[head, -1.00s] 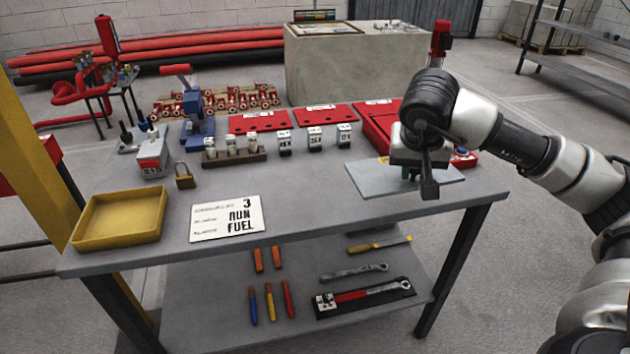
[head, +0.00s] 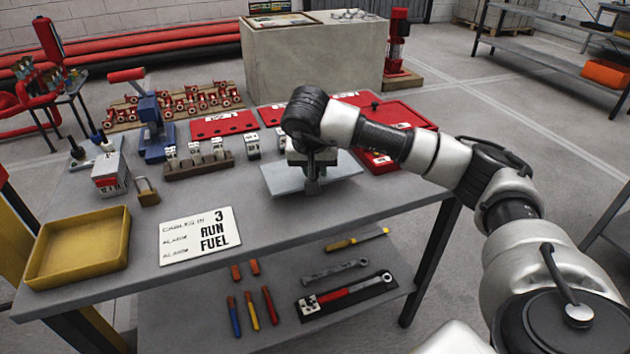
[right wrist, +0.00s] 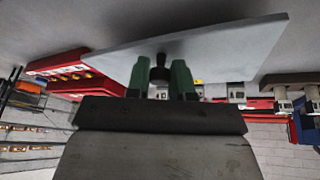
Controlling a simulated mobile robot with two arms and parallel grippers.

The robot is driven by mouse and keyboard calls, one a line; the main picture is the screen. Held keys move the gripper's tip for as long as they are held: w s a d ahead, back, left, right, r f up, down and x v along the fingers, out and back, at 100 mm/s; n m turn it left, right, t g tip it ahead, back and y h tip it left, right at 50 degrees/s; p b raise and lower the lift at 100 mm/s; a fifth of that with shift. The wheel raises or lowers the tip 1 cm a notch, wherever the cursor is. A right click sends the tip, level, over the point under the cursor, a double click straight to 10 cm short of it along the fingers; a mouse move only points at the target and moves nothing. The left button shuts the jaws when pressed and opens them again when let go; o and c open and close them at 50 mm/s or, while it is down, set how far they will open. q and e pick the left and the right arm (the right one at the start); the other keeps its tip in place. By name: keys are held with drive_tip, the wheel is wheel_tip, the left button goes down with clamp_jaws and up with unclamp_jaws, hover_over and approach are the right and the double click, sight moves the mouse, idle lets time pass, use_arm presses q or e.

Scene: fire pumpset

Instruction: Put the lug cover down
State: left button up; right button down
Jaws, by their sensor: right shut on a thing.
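The lug cover appears to be the flat light-grey plate (head: 285,181) at the middle right of the workbench; it also shows in the right wrist view (right wrist: 215,45). A short black knob (right wrist: 158,66) stands on the plate. My right gripper (head: 312,180) is over the plate, its green fingertips (right wrist: 161,80) shut on the knob. The plate looks roughly level over the grey bench top. I cannot tell whether its underside touches the bench. The arm hides part of its far edge. My left gripper is not in view.
The workbench (head: 260,225) is bare in front of the plate. A RUN FUEL sign (head: 200,237) and yellow tray (head: 78,246) lie left. Tagged blocks (head: 253,146) and red panels (head: 224,124) are behind. A red case (head: 398,113) is behind and to the right.

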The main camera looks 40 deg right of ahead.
wheel_tip(320, 180, down, 4)
drive_tip(key=shift+r, duration=0.1)
drive_tip(key=c, duration=1)
unclamp_jaws()
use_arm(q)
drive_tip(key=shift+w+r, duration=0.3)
use_arm(e)
drive_tip(key=shift+a+r, duration=0.1)
drive_tip(key=shift+r, duration=0.05)
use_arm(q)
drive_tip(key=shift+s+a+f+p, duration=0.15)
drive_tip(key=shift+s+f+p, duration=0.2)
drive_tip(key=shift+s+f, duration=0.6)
use_arm(e)
drive_tip(key=v, duration=1.1)
drive_tip(key=shift+s+r, duration=0.1)
drive_tip(key=shift+r, duration=0.15)
